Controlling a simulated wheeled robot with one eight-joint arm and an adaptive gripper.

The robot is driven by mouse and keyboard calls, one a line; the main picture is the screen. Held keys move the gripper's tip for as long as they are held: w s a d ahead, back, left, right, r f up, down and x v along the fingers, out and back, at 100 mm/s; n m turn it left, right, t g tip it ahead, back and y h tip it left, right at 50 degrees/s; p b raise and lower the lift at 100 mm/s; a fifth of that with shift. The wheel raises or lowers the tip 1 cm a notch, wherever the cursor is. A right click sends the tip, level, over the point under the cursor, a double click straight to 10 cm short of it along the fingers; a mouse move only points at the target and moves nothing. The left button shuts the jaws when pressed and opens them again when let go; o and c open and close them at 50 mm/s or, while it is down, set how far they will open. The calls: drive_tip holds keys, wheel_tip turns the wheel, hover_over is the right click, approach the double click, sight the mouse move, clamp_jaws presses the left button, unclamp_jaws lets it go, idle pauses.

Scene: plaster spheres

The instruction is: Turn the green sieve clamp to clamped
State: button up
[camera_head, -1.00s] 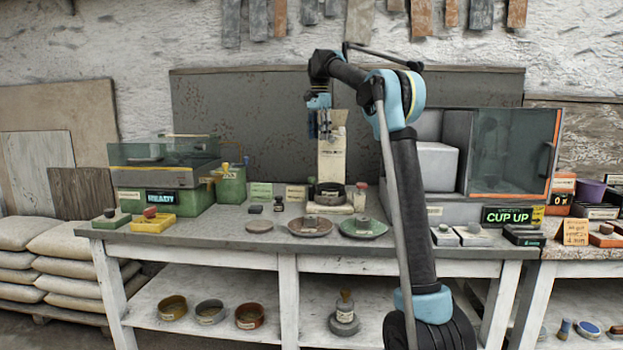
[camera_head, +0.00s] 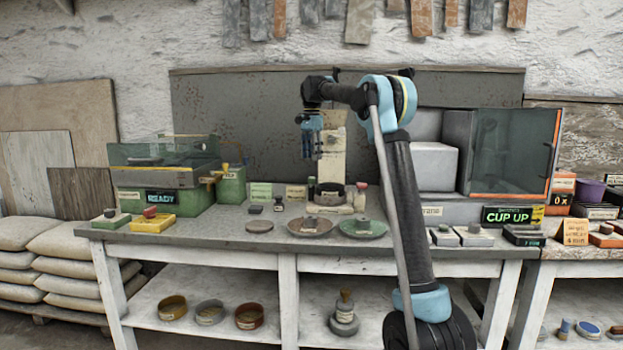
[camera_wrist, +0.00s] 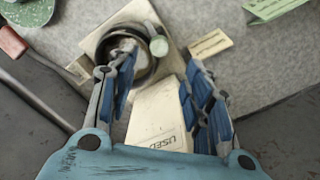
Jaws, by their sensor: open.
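A green-capped post (camera_head: 312,187) stands just left of a dark round pan (camera_head: 331,196) at the foot of a tall cream column. In the wrist view, the green cap (camera_wrist: 158,47) sits by the rim of the pan (camera_wrist: 150,68). Whether this post is the clamp, and how it is turned, I cannot tell. A green box (camera_head: 231,187) with a brass lever (camera_head: 224,167) stands farther left. My gripper (camera_head: 312,158) hangs in front of the column, above the pan. Its blue-padded fingers (camera_wrist: 163,92) are apart, with nothing between them.
A green machine (camera_head: 160,175) with a clear cover and READY sign stands at the left. A brown dish (camera_head: 297,226) and a green dish (camera_head: 378,230) lie at the bench front. A glass-fronted cabinet (camera_head: 510,150) stands right. Cream and green labels stand near the pan.

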sight(312, 178)
wheel_tip(312, 178, down, 9)
drive_tip(key=shift+f, duration=0.2)
idle(0.3)
drive_tip(key=c, duration=1.1)
